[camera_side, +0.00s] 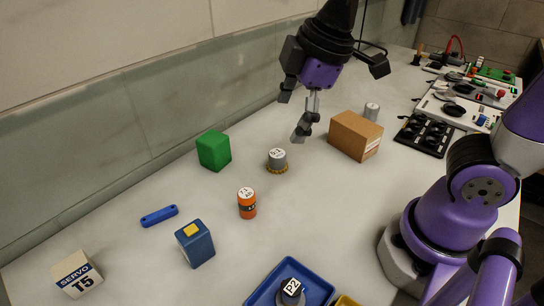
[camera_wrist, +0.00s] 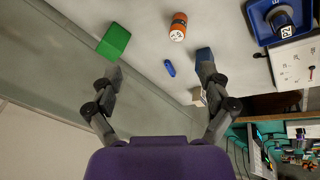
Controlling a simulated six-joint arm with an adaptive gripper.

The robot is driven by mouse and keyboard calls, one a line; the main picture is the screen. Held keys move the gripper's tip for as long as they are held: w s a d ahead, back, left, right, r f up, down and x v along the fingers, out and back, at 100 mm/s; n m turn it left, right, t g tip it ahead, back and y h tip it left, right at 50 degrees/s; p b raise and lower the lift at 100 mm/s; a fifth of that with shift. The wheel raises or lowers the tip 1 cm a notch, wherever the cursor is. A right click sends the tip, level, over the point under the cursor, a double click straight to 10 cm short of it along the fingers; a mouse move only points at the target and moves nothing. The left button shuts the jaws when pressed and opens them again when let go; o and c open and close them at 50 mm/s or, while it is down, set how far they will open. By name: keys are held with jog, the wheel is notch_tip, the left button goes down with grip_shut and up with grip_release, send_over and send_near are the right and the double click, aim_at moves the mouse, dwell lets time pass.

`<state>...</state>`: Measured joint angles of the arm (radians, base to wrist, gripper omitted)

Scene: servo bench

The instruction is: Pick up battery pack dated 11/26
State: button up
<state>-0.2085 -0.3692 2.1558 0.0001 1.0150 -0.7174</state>
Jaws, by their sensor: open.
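No date 11/26 is legible on anything in view, so I cannot tell which thing is the battery pack. A blue box with a yellow top patch (camera_side: 195,245) stands on the bench; in the wrist view it is partly behind a finger (camera_wrist: 204,55). An orange cylinder with a white top label (camera_side: 247,204) stands beside it, also in the wrist view (camera_wrist: 178,27). My gripper (camera_side: 296,114) is open and empty, above the bench behind the grey cylinder; its spread fingers show in the wrist view (camera_wrist: 160,80).
A blue tray (camera_side: 262,286) holds a part marked P2. A wall borders the left; bare bench lies between objects.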

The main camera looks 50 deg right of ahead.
jog(key=w+a+f+n+g, duration=0.1)
jog(key=w+a+n, duration=0.1)
jog(key=a+n, duration=0.4)
jog(key=w+a+f+n+g, duration=0.2)
jog(key=a+n, duration=0.3)
jog(key=n, duration=1.2)
send_over(191, 229)
jog(key=f, duration=0.2)
jog(key=shift+s+d+f+g+h, duration=0.3)
jog(key=shift+f, duration=0.1)
jog(key=shift+n, duration=0.4)
jog(key=f, duration=0.4)
jog(key=shift+a+f, duration=0.25)
jog(key=shift+a, duration=0.1)
jog(key=f, duration=0.6)
jog(key=shift+w+f, duration=0.15)
jog(key=shift+w, duration=0.2)
jog(key=c, duration=1.3)
